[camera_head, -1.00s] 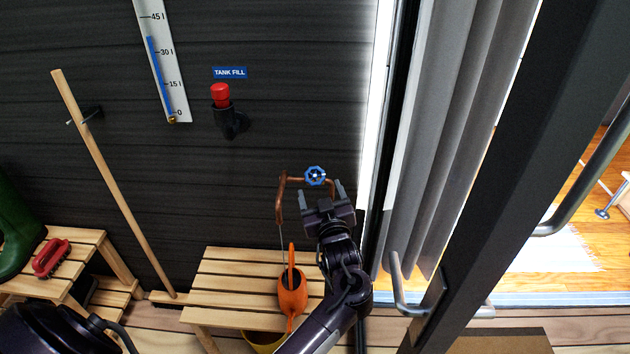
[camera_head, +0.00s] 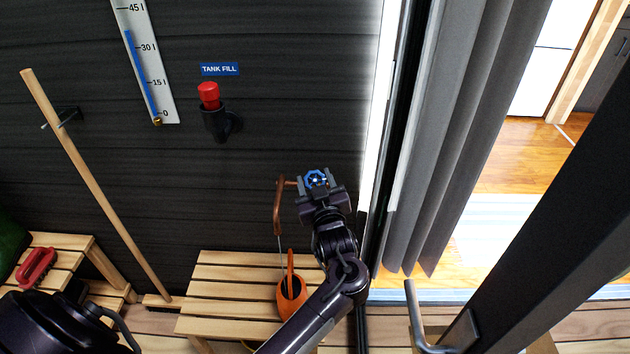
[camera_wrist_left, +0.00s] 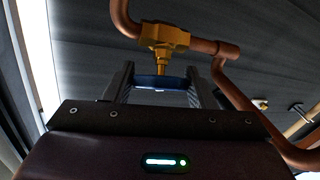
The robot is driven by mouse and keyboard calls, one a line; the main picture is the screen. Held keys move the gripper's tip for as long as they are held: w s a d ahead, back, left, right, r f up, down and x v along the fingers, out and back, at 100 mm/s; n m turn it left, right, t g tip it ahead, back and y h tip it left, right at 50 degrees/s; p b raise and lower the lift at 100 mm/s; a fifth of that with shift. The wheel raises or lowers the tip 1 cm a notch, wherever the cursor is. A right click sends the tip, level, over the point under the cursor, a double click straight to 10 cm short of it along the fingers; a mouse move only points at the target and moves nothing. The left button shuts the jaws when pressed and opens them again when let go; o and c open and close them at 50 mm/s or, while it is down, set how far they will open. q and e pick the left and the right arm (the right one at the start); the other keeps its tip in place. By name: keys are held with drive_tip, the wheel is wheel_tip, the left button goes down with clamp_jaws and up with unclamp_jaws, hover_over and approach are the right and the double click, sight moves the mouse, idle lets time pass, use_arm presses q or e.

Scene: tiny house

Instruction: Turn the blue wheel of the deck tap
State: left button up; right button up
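The blue wheel (camera_head: 316,180) of the deck tap sits on a copper pipe (camera_head: 278,205) against the dark wall. My left gripper (camera_head: 317,184) is at the wheel, one finger on each side of it. In the left wrist view the wheel (camera_wrist_left: 160,82) shows edge-on between the two spread fingers of my left gripper (camera_wrist_left: 161,88), below the brass valve body (camera_wrist_left: 164,38). The fingers stand apart by about the wheel's width; whether they touch its rim I cannot tell. My right gripper is not in view.
A slatted wooden bench (camera_head: 225,285) with an orange watering can (camera_head: 291,293) stands below the tap. A red tank fill cap (camera_head: 209,95) is on the wall to the left, and a wooden pole (camera_head: 95,185) leans there. A door frame and grey curtain (camera_head: 440,150) are close on the right.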

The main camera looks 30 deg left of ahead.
use_arm(q)
drive_tip(key=shift+c, duration=1.1)
drive_tip(key=shift+a+r+m+t+h+p, duration=0.1)
drive_tip(key=shift+r+m+t+h+p, duration=0.15)
drive_tip(key=shift+m+t+h+p, duration=0.55)
drive_tip(key=shift+m+p, duration=0.4)
drive_tip(key=shift+p, duration=0.1)
drive_tip(key=shift+f+h, duration=0.2)
drive_tip(key=shift+h, duration=0.1)
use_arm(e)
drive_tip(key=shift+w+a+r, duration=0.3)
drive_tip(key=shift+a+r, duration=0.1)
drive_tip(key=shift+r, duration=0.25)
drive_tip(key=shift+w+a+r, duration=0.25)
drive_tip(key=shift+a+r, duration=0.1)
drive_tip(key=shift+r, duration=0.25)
